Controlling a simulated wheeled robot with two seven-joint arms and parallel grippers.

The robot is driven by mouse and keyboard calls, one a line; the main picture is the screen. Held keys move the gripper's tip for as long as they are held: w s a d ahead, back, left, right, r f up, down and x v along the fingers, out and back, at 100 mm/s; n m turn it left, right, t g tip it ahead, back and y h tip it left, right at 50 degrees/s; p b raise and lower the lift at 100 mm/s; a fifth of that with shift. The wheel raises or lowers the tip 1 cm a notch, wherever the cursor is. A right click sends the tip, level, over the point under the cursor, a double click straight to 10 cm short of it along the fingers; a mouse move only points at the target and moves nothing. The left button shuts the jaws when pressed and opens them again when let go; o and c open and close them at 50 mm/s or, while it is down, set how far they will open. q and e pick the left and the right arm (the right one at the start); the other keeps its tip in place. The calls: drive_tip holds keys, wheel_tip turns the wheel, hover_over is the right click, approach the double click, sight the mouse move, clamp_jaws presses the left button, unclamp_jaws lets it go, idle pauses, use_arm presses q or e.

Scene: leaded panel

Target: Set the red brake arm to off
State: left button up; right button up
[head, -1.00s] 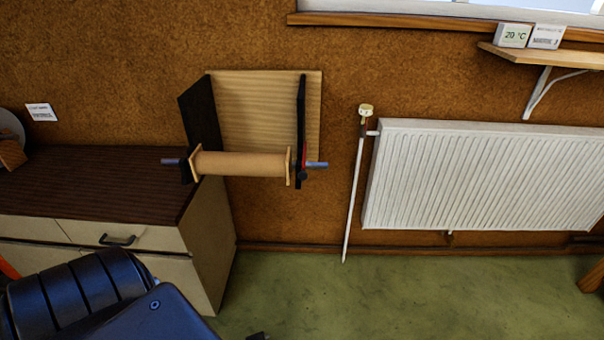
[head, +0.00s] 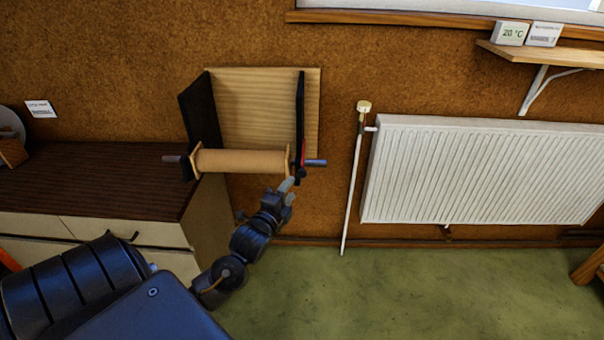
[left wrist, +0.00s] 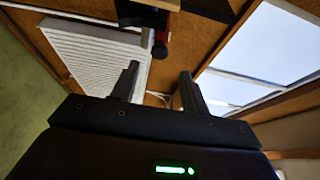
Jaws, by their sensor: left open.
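The red brake arm (head: 303,152) is a small red strip on the right black side bracket (head: 300,105) of the wall-mounted roll holder. A dark knob (head: 301,175) sits at its lower end. In the left wrist view a red part (left wrist: 166,4) shows at the top, with a dark knob (left wrist: 160,48) below it. My left gripper (head: 288,191) is open and empty, just below and slightly left of the knob. In the left wrist view the knob appears beyond and between its fingers (left wrist: 160,82). I cannot tell whether they touch. My right gripper is out of view.
A brown roll (head: 240,163) spans the holder, fixed to a wooden board (head: 255,110). A cabinet (head: 95,185) stands at left. A white radiator (head: 490,172) and its pipe (head: 351,195) are to the right. The green floor is clear.

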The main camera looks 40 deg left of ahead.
sight(301, 175)
use_arm(q)
drive_tip(key=p+x, duration=0.1)
drive_tip(key=x, duration=0.8)
drive_tip(key=shift+w, duration=0.15)
drive_tip(key=shift+c, duration=0.3)
clamp_jaws()
